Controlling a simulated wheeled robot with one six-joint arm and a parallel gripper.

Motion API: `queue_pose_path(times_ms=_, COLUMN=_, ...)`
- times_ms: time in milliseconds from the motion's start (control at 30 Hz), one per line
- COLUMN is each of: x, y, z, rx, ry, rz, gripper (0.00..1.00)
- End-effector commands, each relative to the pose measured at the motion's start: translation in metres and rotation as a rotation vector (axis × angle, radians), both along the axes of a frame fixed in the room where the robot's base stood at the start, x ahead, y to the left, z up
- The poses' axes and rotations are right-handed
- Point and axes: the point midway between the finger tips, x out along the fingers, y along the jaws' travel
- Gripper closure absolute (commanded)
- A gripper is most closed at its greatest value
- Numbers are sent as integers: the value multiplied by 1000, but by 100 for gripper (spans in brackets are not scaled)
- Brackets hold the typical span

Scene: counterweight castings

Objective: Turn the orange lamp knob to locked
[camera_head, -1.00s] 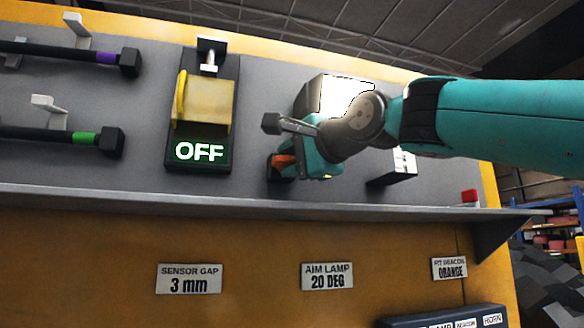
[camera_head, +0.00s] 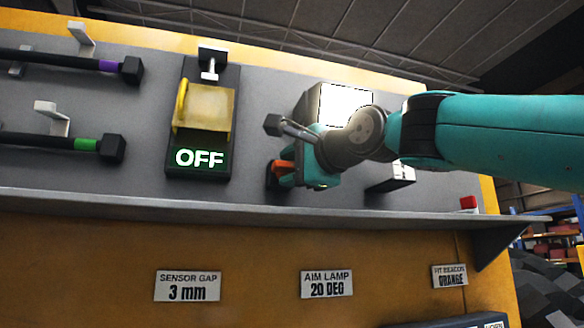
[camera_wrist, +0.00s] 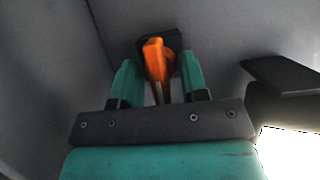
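The orange lamp knob (camera_head: 282,166) sits on a dark base on the grey panel, below the lamp with its bright white face (camera_head: 345,104). In the wrist view the knob (camera_wrist: 157,62) stands between the two teal fingers of my gripper (camera_wrist: 160,72). The fingers are apart, one on each side, with narrow gaps seeming to show beside the knob. In the head view my gripper (camera_head: 300,168) is at the knob and partly hides it. No locked marking can be read.
A yellow-covered switch (camera_head: 205,108) with a lit OFF sign is left of the knob. A white-faced block (camera_head: 402,173) is close on the right. A grey ledge (camera_head: 200,203) runs below. An AIM LAMP 20 DEG label (camera_head: 326,284) is under it.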

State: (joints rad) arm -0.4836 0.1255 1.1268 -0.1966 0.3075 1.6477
Motion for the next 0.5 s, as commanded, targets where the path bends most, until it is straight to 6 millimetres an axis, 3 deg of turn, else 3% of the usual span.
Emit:
queue_pose_path(times_ms=267, x=-4, y=-2, z=0, rx=0, ry=-2, rz=1, gripper=60)
queue_pose_path(times_ms=500, x=-37, y=-29, z=-3, rx=2, ry=-5, rz=-1, gripper=60)
